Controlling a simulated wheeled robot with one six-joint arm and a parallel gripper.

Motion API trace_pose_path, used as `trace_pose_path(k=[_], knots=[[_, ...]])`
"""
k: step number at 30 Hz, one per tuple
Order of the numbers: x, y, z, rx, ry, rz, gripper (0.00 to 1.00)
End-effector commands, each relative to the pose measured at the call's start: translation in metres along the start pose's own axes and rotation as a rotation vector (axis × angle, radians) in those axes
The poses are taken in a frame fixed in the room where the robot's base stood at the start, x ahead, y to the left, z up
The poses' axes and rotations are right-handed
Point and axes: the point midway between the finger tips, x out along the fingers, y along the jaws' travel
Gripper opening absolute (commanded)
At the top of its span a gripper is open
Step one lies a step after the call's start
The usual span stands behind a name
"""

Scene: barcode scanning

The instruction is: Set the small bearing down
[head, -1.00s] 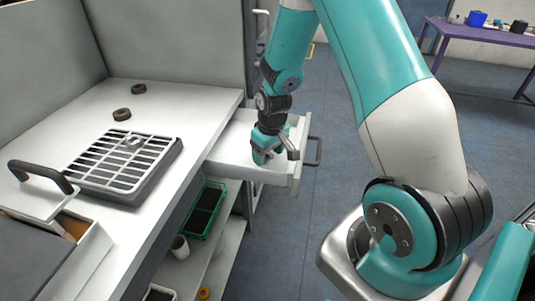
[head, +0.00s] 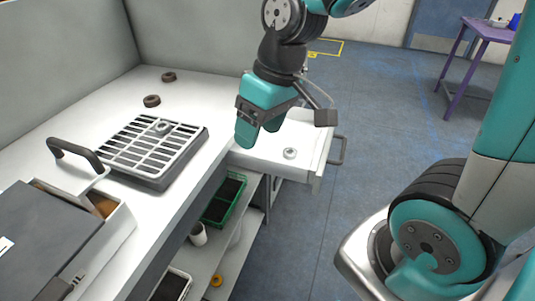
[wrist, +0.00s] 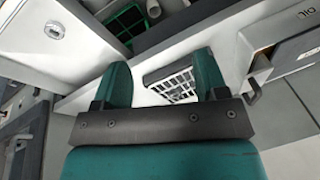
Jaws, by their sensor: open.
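A small metal bearing (head: 290,153) lies flat in the open white drawer (head: 272,142); it also shows in the wrist view (wrist: 56,29) at the upper left. My gripper (head: 256,140) is open and empty, raised above the left part of the drawer and apart from the bearing. In the wrist view its two teal fingers (wrist: 158,88) are spread with nothing between them. Another small metal ring (head: 162,127) sits on the slatted grey tray (head: 173,173) on the worktop.
Two dark rings (head: 152,101) lie at the back of the white worktop (head: 112,108). A box with a dark handle (head: 76,152) stands at the front left. A green crate (head: 225,200) sits on the shelf below. The drawer's handle (head: 338,150) sticks out to the right.

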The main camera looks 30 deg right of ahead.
Motion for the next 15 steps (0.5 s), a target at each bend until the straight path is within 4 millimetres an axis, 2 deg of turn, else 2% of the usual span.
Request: trace_pose_path(k=[1,3,6,9,15], knots=[[-0.009,-0.031,0.015,-0.062,0.0,-0.035,0.66],[-0.017,-0.063,0.036,-0.127,-0.01,-0.079,0.66],[-0.024,-0.09,0.06,-0.19,-0.026,-0.121,0.66],[-0.026,-0.102,0.07,-0.217,-0.035,-0.139,0.66],[-0.026,-0.103,0.071,-0.218,-0.036,-0.141,0.66]])
